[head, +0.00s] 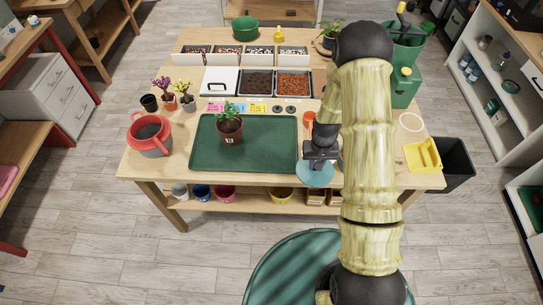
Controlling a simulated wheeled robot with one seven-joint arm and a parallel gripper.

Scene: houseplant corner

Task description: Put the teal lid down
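The teal lid (313,177) is a flat blue-green disc near the front edge of the wooden table, right of the green mat. My gripper (319,160) is directly above it and appears shut on its top. The fingertips are small and dark here, so the exact grip is hard to make out. The lid looks roughly level. Its near rim overlaps the table's front edge in the picture, and any gap below it cannot be judged. My arm hides the table just to the right of the lid.
The green mat (265,158) bears a potted plant (228,128). An orange-red cup (309,119) stands behind the lid. A red-and-grey watering can (150,136) is at left. A yellow dustpan-like piece (423,155) and a white ring (411,122) lie at right, with bare table (395,174) nearby.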

